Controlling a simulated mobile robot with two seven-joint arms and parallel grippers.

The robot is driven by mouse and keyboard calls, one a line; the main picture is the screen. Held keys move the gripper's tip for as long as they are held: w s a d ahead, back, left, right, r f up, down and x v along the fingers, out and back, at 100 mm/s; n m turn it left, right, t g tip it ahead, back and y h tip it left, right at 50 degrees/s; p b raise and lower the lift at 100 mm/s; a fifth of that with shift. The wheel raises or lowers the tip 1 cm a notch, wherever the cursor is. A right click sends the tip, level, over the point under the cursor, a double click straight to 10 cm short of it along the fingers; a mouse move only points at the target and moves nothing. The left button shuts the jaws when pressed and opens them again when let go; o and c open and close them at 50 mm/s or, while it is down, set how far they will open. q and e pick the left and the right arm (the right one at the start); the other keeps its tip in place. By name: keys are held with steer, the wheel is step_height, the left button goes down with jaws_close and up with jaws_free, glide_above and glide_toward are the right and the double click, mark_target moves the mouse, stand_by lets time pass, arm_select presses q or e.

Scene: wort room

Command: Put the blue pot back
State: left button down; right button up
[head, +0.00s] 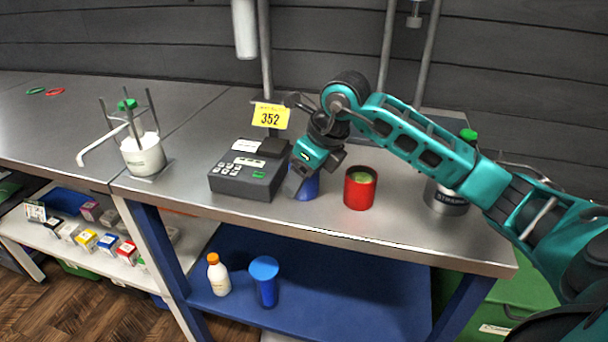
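A blue pot (309,187) stands on the steel bench top (400,226), between the grey keypad device and a red pot (360,188) with green contents. My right gripper (312,177) reaches down over the blue pot from the right and hides its upper part. Its fingers look apart, one at the pot's left side and one over its upper right. I cannot tell whether they touch or grip it. My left gripper is not in view.
The keypad device (248,169) stands close left, under a yellow "352" sign (270,116). A white vessel with rods (143,155) is farther left. A white bottle (218,275) and a blue lidded container (264,282) stand on the lower blue shelf (340,290).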

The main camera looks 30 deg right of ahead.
steer(key=o, duration=0.4)
steer(key=shift+c, duration=0.2)
steer(key=shift+r, duration=0.2)
steer(key=p+v, duration=0.1)
steer(key=v, duration=1.1)
